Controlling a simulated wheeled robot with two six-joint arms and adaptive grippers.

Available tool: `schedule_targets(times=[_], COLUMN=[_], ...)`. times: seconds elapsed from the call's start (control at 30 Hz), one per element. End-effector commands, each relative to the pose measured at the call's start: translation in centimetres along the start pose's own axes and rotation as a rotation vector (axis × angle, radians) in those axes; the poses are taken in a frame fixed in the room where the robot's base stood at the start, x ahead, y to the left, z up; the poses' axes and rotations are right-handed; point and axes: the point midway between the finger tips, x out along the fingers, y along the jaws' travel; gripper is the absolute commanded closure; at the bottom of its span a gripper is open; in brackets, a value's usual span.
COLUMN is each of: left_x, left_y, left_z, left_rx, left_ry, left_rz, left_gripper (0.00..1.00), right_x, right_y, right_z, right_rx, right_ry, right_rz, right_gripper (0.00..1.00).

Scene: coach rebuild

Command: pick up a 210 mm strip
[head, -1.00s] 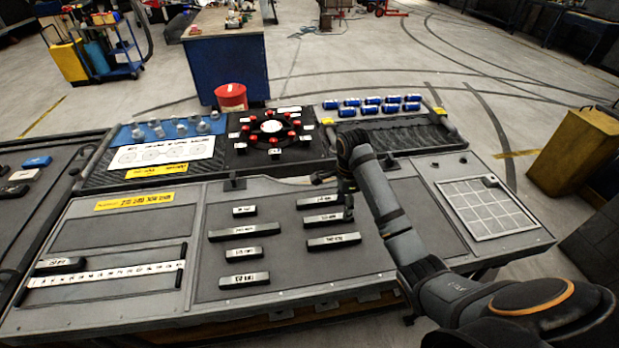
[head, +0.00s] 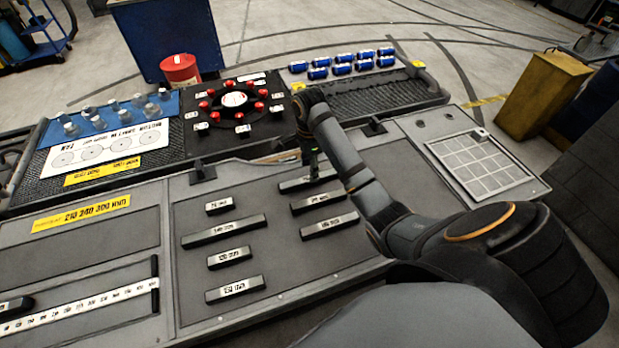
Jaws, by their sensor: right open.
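Several dark labelled strips lie in two columns on the grey panel. The left column has a short strip (head: 219,206), a long strip (head: 200,239), a short strip (head: 229,257) and a medium strip (head: 235,289). The right column has a far strip (head: 290,186), a middle strip (head: 317,201) and a near strip (head: 330,225). The small labels are too blurred for me to tell surely which reads 210 mm. My right gripper (head: 313,176) points down at the far right-column strip and covers part of it. It is open; its fingertips are hard to make out. My left gripper is out of view.
A white ruler (head: 85,302) lies in the left bay, below a yellow label (head: 81,214). Behind the panel stand a black board with red knobs (head: 233,99), blue cans (head: 342,66) and a red tin (head: 180,71). A white grid plate (head: 481,165) lies at right.

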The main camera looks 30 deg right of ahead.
Motion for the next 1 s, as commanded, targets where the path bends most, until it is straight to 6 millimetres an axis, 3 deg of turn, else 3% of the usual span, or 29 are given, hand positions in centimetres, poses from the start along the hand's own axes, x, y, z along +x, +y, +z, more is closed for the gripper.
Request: schedule_targets(times=[0.13,0.37,0.4,0.67,1.0], left_x=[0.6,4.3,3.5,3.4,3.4], left_y=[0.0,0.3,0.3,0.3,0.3], left_z=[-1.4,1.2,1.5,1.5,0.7], left_rx=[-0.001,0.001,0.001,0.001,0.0], left_ry=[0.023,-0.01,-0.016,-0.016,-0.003], left_rz=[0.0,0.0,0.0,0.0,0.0], left_gripper=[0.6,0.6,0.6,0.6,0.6], right_x=[0.5,4.0,4.1,4.9,4.9], right_y=[-0.1,-0.8,-0.7,-0.7,-0.7], right_z=[-0.1,-0.4,-0.4,-0.4,-0.4], right_rx=[0.0,0.0,0.0,0.0,0.0], right_ry=[0.0,0.001,0.0,0.0,0.0], right_rz=[-0.001,0.0,0.003,0.0,-0.001], right_gripper=[0.45,0.45,0.45,0.45,0.89])
